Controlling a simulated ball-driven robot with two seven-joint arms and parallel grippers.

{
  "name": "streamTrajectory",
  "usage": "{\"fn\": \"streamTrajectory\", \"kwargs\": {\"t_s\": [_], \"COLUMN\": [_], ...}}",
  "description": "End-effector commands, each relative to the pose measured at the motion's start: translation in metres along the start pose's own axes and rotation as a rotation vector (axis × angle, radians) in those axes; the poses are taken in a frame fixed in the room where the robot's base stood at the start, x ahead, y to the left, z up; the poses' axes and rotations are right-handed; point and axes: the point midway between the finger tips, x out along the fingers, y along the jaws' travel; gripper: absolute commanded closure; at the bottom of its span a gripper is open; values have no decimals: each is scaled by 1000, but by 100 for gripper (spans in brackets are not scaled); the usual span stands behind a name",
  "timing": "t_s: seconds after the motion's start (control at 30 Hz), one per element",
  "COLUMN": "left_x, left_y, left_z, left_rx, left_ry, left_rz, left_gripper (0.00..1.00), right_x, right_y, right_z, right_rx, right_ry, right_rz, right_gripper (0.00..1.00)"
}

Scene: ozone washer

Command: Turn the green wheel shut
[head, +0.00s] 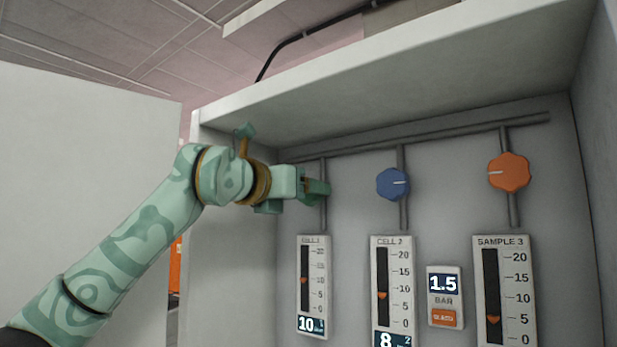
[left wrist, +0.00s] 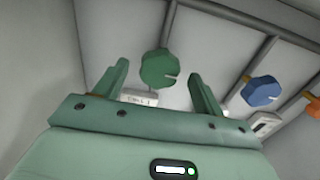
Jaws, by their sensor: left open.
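The green wheel (left wrist: 160,68) shows in the left wrist view, mounted on a grey pipe, with a pale mark at its right side. In the head view my left gripper hides it. My left gripper (head: 318,190) reaches in from the left in front of the first pipe. In the left wrist view its two fingers (left wrist: 160,82) are spread apart. The green wheel appears between the fingertips and a little beyond them; I cannot tell whether they touch it. My right gripper is not in view.
A blue wheel (head: 392,184) and an orange wheel (head: 509,173) sit on pipes to the right. Below are gauge panels (head: 312,262) and a small display (head: 444,284) reading 1.5. The cabinet's top panel (head: 400,95) overhangs, and its left wall (head: 230,270) stands beside my arm.

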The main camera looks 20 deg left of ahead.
Motion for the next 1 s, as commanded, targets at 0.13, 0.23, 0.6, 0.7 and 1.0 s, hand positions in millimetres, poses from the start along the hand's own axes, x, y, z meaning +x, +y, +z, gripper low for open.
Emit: {"fn": "streamTrajectory", "kwargs": {"t_s": [0.13, 0.23, 0.6, 0.7, 1.0], "left_x": [20, 26, 28, 28, 27], "left_y": [0, 0, 0, 0, 0], "left_z": [2, 1, -1, -1, -1], "left_rx": [-1, 0, 0, 0, -24], "left_ry": [2, 0, 0, 0, -1], "left_rz": [0, 0, 0, 0, 0], "left_gripper": [30, 30, 52, 74, 74], "right_x": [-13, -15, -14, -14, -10], "right_y": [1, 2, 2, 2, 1], "right_z": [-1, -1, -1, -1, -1], "right_rx": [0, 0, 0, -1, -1], "right_ry": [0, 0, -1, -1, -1], "right_rz": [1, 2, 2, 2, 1], "right_gripper": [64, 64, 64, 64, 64]}}
